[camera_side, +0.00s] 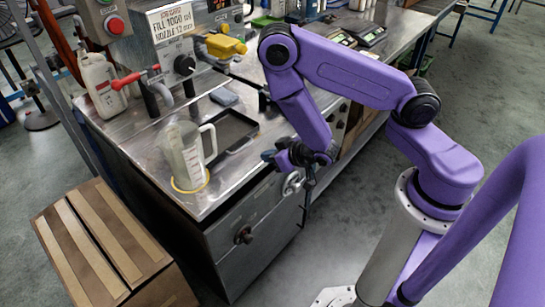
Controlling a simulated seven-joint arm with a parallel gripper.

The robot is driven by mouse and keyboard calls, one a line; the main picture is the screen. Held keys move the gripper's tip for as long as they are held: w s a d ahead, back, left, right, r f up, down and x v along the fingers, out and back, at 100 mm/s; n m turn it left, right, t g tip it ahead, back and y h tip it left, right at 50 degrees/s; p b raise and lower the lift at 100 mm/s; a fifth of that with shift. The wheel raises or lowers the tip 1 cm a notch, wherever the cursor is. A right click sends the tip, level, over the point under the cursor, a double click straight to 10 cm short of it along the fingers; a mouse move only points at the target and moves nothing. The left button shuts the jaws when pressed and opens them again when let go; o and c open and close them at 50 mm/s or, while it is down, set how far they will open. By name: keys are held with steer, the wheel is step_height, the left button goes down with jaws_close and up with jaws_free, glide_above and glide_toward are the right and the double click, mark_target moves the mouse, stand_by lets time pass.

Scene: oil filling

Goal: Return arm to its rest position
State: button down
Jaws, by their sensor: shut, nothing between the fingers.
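My purple arm reaches in from the right of the side view, bent at a high elbow. My gripper (292,184) hangs beside the right front edge of the steel bench (150,130), pointing downward. It is shut and holds nothing. It is small and dark in the picture, and its fingers are hard to make out. It is apart from the clear measuring jug (187,157), which stands upright on the bench inside a yellow ring (190,187).
A shallow dark tray (232,133) lies behind the jug. A filling machine (185,40) with a red-handled tap (130,78) stands at the back. A white canister (102,87) is at left, a yellow item (226,46) behind. A cardboard box (105,250) stands on the floor.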

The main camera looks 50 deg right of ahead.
steer(key=shift+s, duration=0.35)
steer(key=s+a+r+n+g+y, duration=0.3)
steer(key=s+a+r+n+g, duration=0.2)
steer(key=s+a+r+g, duration=0.4)
steer(key=s+d+r+n+g+h, duration=0.1)
steer(key=s+d+r+n, duration=0.2)
steer(key=s, duration=0.4)
steer(key=s+d+r+n+g+h, duration=0.1)
steer(key=s+d+r+n+h, duration=0.1)
steer(key=s+d+r+n, duration=0.2)
steer(key=s+d+r, duration=0.1)
steer(key=s+r, duration=0.2)
steer(key=r, duration=0.1)
steer(key=shift+s+r, duration=0.25)
steer(key=shift+s, duration=0.05)
